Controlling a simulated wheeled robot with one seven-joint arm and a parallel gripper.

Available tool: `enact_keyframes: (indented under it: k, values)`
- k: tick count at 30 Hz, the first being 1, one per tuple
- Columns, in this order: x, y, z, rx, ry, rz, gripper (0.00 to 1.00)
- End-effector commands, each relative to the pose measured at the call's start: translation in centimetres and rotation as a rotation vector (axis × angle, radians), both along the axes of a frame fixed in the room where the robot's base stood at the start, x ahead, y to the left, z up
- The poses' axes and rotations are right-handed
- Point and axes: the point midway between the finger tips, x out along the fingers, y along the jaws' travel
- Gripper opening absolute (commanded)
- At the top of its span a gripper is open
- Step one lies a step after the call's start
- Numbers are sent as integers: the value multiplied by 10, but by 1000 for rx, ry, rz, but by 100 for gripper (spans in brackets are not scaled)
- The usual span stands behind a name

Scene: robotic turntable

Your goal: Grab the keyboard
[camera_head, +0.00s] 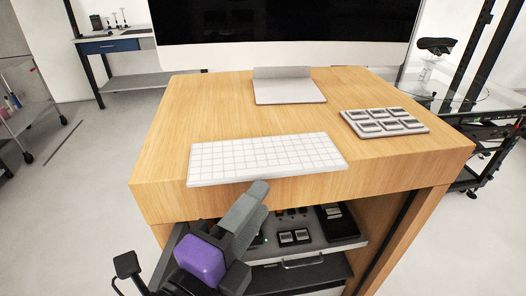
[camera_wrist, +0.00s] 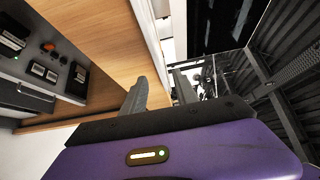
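The white keyboard (camera_head: 265,157) lies flat on the wooden desk, along its front edge. My gripper (camera_head: 252,202) is in front of the desk, just below the keyboard's front side in the head view, and apart from it. In the wrist view my gripper (camera_wrist: 160,88) shows two grey fingers spread apart with nothing held between them. A thin white strip beyond the fingers there looks like the keyboard (camera_wrist: 149,32) seen edge-on.
The desk (camera_head: 215,112) also holds a monitor stand (camera_head: 288,88) behind the keyboard and a flat pad with several grey blocks (camera_head: 384,122) at right. Beneath the desktop is an open shelf (camera_head: 313,236) with small devices. Open floor lies left of the desk.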

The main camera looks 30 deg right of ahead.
Motion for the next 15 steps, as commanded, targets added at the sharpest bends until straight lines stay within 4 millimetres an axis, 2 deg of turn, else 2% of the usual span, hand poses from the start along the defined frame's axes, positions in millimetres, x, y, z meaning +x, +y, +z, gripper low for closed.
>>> enact_keyframes:
  k: [8, 15]
  values:
    - [15, -24, 0, -5, 2, -1, 35]
    - [30, -53, -3, -6, 0, -3, 35]
